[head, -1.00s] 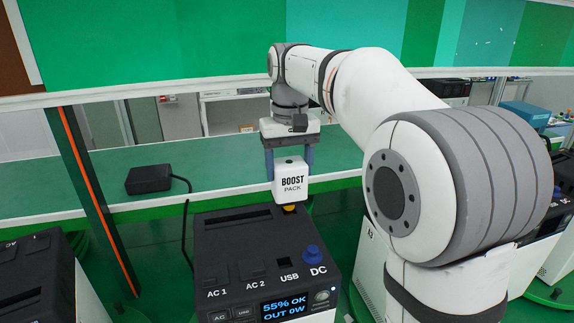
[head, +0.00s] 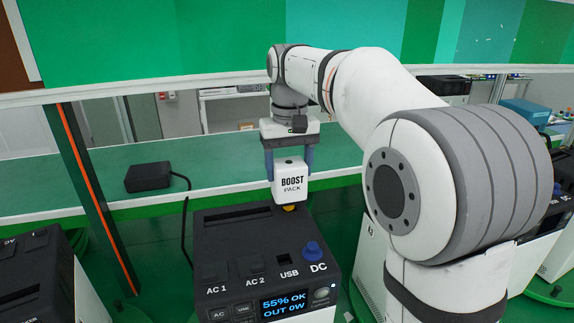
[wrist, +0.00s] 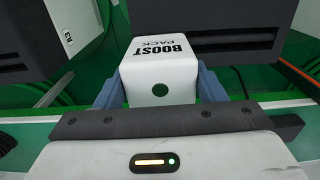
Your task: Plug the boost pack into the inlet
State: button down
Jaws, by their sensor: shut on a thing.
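The boost pack (head: 286,187) is a small white block with black lettering, held upright between the two blue-grey fingers of my gripper (head: 289,165). In the wrist view the fingers (wrist: 157,92) press on both sides of the pack (wrist: 153,58). The pack is over the back edge of the black-topped power station (head: 222,238). A small yellow-orange round part (head: 289,208) shows right under the pack. I cannot tell whether it belongs to the pack or to the inlet, or whether they touch. No inlet opening is clearly visible; the pack may hide it.
The power station has a blue DC knob (head: 312,252) and a lit screen (head: 286,304) in front. A black adapter (head: 148,177) with a cable lies on the green bench (head: 230,173) behind. Another station (head: 40,265) stands at the left, and a dark post (head: 97,200) rises beside it.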

jog(key=shift+f+b, duration=0.45)
jog(key=shift+f, duration=0.3)
jog(key=shift+c, duration=2.2)
grip_release()
jog(key=shift+o, duration=1)
jog(key=shift+f, duration=0.1)
